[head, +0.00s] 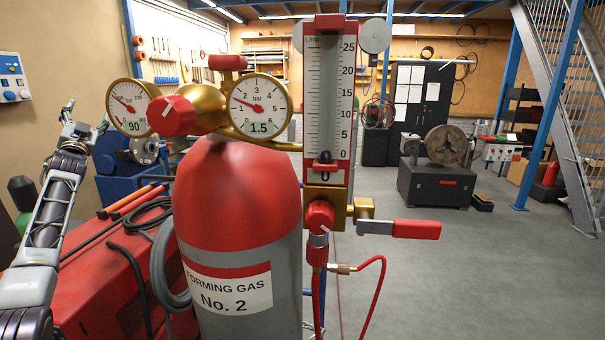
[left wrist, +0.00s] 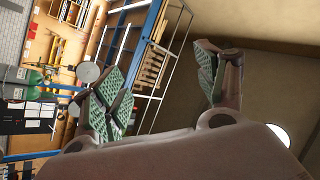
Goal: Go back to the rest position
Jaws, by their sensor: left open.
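My left gripper (head: 84,118) is raised at the left of the head view, left of the red and grey gas cylinder (head: 240,215) and apart from it. Its arm comes up from the lower left corner. In the left wrist view my left gripper (left wrist: 160,88) has its green-padded fingers spread wide, with nothing between them. My right gripper is in neither view.
The cylinder labelled "Forming gas No. 2" stands close in front, with two gauges (head: 257,104), a flow tube (head: 327,95) and a red-handled valve (head: 415,229). A red machine (head: 110,285) stands at lower left. Open floor (head: 450,270) lies at right.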

